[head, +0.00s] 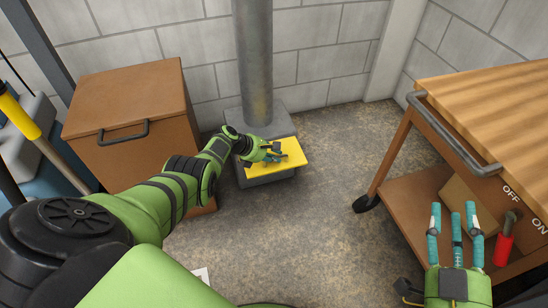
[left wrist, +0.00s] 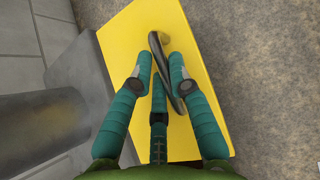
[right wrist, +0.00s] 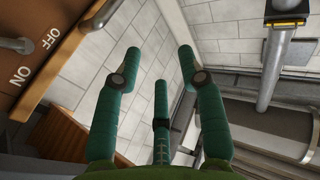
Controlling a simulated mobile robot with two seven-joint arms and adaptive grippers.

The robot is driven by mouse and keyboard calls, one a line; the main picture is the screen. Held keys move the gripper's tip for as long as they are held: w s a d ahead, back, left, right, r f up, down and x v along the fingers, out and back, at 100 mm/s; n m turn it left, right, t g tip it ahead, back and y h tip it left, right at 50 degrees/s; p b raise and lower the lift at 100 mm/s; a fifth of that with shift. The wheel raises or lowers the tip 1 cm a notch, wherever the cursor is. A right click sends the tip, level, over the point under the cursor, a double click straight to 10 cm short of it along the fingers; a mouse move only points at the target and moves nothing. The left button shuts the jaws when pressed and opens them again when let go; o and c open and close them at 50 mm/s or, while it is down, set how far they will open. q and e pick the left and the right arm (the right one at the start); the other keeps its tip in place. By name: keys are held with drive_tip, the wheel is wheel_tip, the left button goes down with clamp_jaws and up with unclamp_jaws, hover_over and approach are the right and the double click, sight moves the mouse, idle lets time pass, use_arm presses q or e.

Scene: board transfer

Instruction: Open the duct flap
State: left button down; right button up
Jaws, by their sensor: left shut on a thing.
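The duct flap is a yellow plate (head: 291,152) on the low grey box at the foot of the duct pipe (head: 253,70). In the left wrist view the yellow flap (left wrist: 125,38) fills the middle, with a dark curved handle (left wrist: 156,42) on it. My left gripper (head: 273,152) is at the flap with its teal fingers closed around the handle; the fingers also show in the left wrist view (left wrist: 160,75). My fingers cover part of the handle. My right gripper (head: 456,220) is open and empty beside the wooden cart, far from the flap.
A brown cabinet (head: 130,110) with a dark handle stands left of the pipe. A wooden-topped cart (head: 495,100) stands at the right, with an ON/OFF panel and a red lever (head: 504,240). The floor (head: 320,220) between them is clear.

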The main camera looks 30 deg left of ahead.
use_arm(q)
drive_tip(key=shift+w+a+r, duration=0.3)
drive_tip(key=shift+a+r, duration=0.1)
drive_tip(key=shift+r, duration=0.2)
drive_tip(key=shift+w+a+r, duration=0.25)
drive_tip(key=shift+a+r, duration=0.15)
drive_tip(key=shift+r, duration=0.2)
use_arm(e)
drive_tip(key=shift+w+d+f+g+h, duration=0.15)
drive_tip(key=shift+f+g+h, duration=0.1)
drive_tip(key=shift+f, duration=0.35)
drive_tip(key=shift+s+d+f+g+h, duration=0.1)
drive_tip(key=shift+d+f+g+h, duration=0.15)
drive_tip(key=shift+f, duration=0.3)
drive_tip(key=shift+w+d+f+g+h, duration=0.1)
drive_tip(key=shift+f+g, duration=0.2)
drive_tip(key=shift+f, duration=0.3)
use_arm(q)
drive_tip(key=c, duration=1.6)
unclamp_jaws()
drive_tip(key=shift+o, duration=0.9)
drive_tip(key=shift+f, duration=0.3)
drive_tip(key=shift+d, duration=0.1)
use_arm(e)
drive_tip(key=shift+w, duration=0.1)
use_arm(q)
drive_tip(key=shift+s+d+f, duration=0.1)
drive_tip(key=shift+s+f, duration=0.05)
